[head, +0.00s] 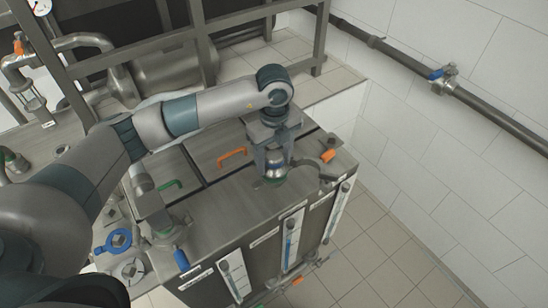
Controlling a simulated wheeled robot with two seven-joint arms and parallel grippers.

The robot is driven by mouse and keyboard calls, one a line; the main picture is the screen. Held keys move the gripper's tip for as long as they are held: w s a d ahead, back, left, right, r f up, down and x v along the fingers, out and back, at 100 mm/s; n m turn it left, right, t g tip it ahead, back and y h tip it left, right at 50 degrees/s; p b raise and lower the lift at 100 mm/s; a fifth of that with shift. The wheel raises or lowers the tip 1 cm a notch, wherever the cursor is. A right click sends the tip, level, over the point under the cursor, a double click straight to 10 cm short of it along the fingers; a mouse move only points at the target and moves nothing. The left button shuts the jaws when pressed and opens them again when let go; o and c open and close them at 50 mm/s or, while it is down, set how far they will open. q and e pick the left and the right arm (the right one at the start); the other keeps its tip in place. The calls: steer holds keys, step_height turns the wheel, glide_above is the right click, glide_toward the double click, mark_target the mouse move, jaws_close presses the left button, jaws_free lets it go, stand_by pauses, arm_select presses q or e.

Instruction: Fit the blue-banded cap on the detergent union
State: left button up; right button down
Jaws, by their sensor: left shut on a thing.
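My left gripper (273,160) points down over the right part of the steel tank top and is shut on a small grey, rounded metal piece (274,174). That piece looks like the cap. A bluish tint shows on it, but its band is too small to make out clearly. It is just above or touching the tank top; I cannot tell which. The detergent union cannot be told apart here, and the gripper and held piece may hide it. My right gripper is not in view.
The steel tank (240,215) carries a green handle (170,184) and an orange handle (232,153) on its lids. An orange-handled valve (328,156) stands close right of the gripper. A blue ring fitting (118,240) lies at left. Tiled floor at right is clear.

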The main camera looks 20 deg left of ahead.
arm_select(q)
steer(key=shift+f+b, duration=0.5)
steer(key=shift+f, duration=0.15)
steer(key=o, duration=1.4)
steer(key=shift+r, duration=0.15)
steer(key=shift+r+b, duration=0.3)
steer(key=shift+r, duration=0.3)
step_height(320, 180, up, 16)
steer(key=b, duration=0.3)
steer(key=shift+b, duration=0.3)
step_height(320, 180, up, 5)
steer(key=p, duration=0.3)
glide_above(274, 154)
